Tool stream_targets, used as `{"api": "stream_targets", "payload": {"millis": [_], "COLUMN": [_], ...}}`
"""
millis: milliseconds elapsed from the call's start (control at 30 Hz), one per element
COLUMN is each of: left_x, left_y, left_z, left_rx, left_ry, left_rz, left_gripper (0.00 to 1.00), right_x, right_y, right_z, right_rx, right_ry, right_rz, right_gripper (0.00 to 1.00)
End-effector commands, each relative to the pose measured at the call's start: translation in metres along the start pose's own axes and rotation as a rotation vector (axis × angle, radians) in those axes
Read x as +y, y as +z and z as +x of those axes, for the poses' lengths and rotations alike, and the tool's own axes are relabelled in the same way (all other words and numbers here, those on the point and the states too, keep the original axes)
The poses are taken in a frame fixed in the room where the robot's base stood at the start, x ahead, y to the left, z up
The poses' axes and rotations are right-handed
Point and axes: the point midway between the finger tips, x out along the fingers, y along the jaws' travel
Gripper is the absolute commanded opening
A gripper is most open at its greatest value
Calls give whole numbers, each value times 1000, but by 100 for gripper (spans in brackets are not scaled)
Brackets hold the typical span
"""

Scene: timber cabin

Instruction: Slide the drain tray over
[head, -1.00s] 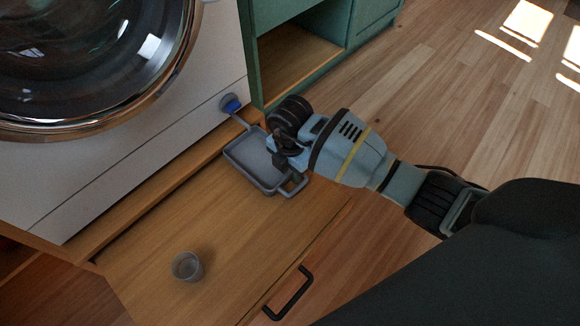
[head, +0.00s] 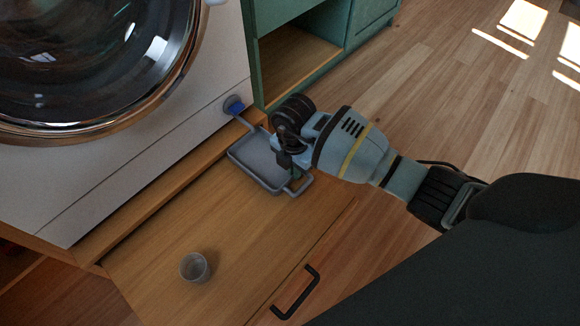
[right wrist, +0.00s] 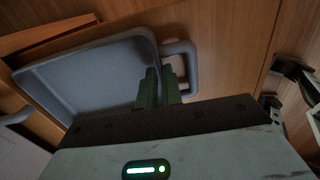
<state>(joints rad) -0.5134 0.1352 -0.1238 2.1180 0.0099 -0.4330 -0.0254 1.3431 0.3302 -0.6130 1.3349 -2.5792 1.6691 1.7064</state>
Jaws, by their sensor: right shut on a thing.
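The drain tray (head: 252,163) is a shallow grey rectangular pan with a loop handle (head: 301,186). The tray (right wrist: 85,75) looks empty.
A small grey cup (head: 195,267) stands on the wooden board (head: 240,240), nearer the front left. A black bar handle (head: 296,293) is on the board's front edge. A green cabinet (head: 335,40) stands behind. Bare board lies between tray and cup.

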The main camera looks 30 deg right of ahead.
Motion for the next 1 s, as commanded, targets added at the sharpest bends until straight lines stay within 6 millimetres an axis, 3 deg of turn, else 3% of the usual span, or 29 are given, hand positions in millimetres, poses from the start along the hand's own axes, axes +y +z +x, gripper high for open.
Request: {"api": "stream_targets", "payload": {"millis": [33, 433, 467, 633, 1000], "left_x": [0, -1, -1, -1, -1], "left_y": [0, -4, -4, -4, -5], "left_z": [0, 2, 2, 2, 0], "left_rx": [1, 9, 9, 9, 9], "left_ry": [0, -2, -2, -2, -2], "left_rz": [0, 2, 2, 1, 2], "left_gripper": [0, 0, 0, 0, 0], "right_x": [9, 10, 10, 9, 6], "right_y": [5, 12, 12, 12, 10], "right_z": [-6, -7, -7, -7, -7], "right_rx": [-6, -9, -9, -7, -5], "right_ry": [37, 43, 42, 41, 31], "right_rz": [6, 8, 8, 7, 4], "right_gripper": [0, 1, 30, 52, 52]}}
